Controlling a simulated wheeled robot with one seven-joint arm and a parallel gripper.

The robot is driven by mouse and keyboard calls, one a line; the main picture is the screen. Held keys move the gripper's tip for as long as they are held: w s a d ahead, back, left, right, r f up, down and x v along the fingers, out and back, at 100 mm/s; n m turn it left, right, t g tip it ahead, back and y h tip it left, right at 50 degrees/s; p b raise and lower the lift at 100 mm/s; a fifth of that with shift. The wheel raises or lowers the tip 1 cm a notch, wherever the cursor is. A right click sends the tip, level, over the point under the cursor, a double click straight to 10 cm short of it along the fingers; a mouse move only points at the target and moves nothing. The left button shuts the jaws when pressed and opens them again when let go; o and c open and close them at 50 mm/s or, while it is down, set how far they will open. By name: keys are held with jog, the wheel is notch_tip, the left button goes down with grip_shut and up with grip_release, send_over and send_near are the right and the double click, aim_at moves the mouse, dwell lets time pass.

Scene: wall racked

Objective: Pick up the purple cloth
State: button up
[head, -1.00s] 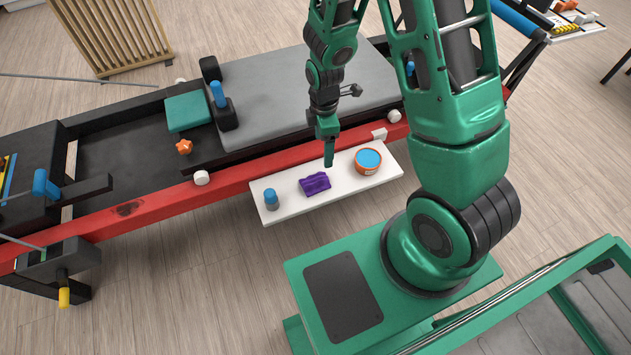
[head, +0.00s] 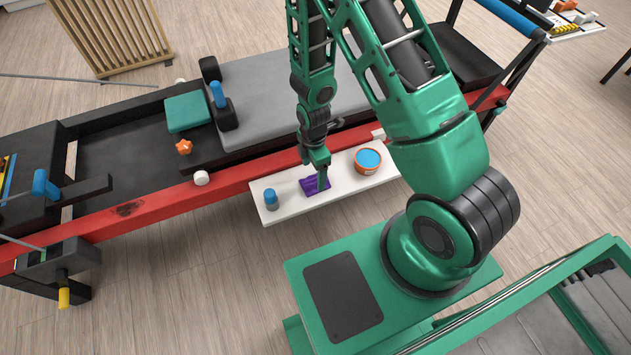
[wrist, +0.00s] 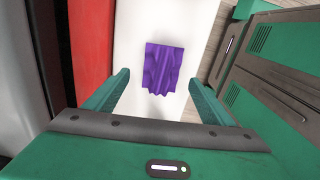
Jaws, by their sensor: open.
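The purple cloth (head: 308,187) lies crumpled on a white shelf (head: 346,184) beside the red rail. It also shows in the wrist view (wrist: 163,68), just beyond and between my two fingers. My gripper (head: 323,183) points down over the right part of the cloth and hides some of it in the head view. In the wrist view my gripper (wrist: 160,92) is open, with one finger on each side and nothing between the pads but the cloth's near edge. I cannot tell whether the fingers touch the cloth.
A blue-capped jar (head: 271,199) stands left of the cloth on the shelf. An orange tub with a blue top (head: 367,160) stands to the right. The red rail (head: 233,183) of a black and grey exercise bench runs along the shelf's back.

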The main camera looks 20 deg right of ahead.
aim_at(315, 178)
jog(key=shift+s+d+f, duration=0.15)
jog(key=shift+f, duration=2.2)
jog(key=c, duration=1.2)
